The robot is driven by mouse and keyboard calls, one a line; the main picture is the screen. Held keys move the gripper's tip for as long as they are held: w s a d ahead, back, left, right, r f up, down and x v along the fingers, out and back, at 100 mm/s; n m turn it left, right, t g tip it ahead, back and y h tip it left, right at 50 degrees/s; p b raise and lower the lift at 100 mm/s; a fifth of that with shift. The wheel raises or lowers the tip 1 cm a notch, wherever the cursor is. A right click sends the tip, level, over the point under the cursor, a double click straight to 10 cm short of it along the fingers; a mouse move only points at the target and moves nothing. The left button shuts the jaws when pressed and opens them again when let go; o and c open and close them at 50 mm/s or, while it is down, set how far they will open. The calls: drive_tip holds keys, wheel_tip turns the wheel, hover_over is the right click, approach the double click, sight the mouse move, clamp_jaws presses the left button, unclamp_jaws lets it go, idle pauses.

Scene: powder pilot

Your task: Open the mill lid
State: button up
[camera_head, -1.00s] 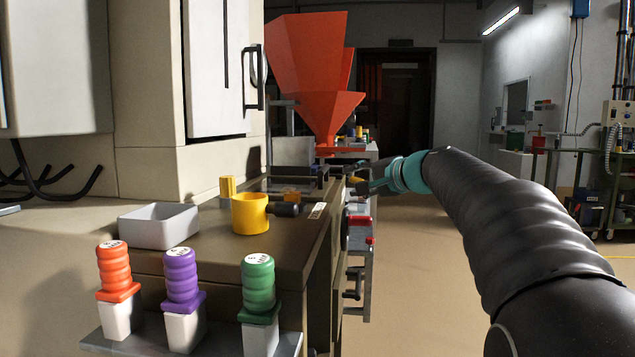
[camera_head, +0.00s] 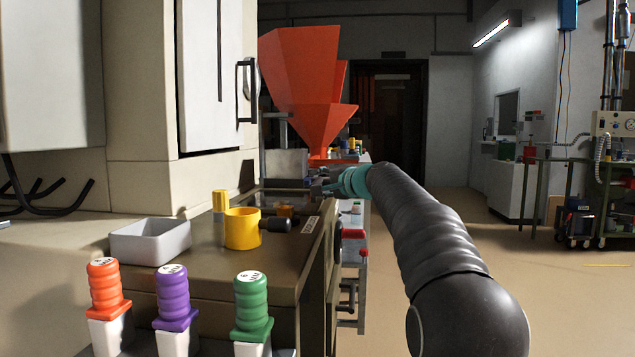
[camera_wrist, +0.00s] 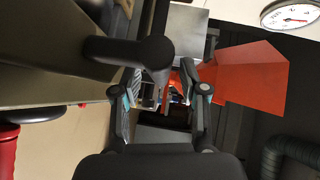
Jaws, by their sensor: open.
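My gripper (camera_head: 328,188) is open and empty. In the head view it is beside the right edge of the brown bench, in front of the red hopper. In the wrist view my gripper (camera_wrist: 162,92) has its two fingers apart. A dark bar with a rounded end (camera_wrist: 130,50) reaches in from the left, near the left finger; contact cannot be told. On the bench top (camera_head: 283,262) is a yellow cylinder (camera_head: 242,230) with a dark knob (camera_head: 276,225) at its right. I cannot tell which part is the mill lid.
The red hopper (camera_head: 305,85) stands behind; it also shows in the wrist view (camera_wrist: 250,75). A grey tray (camera_head: 150,242) and orange (camera_head: 104,288), purple (camera_head: 173,295) and green (camera_head: 251,305) handles are near the front. Open floor lies to the right.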

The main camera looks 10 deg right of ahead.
drive_tip(key=shift+w+a, duration=0.3)
drive_tip(key=shift+w, duration=0.3)
clamp_jaws()
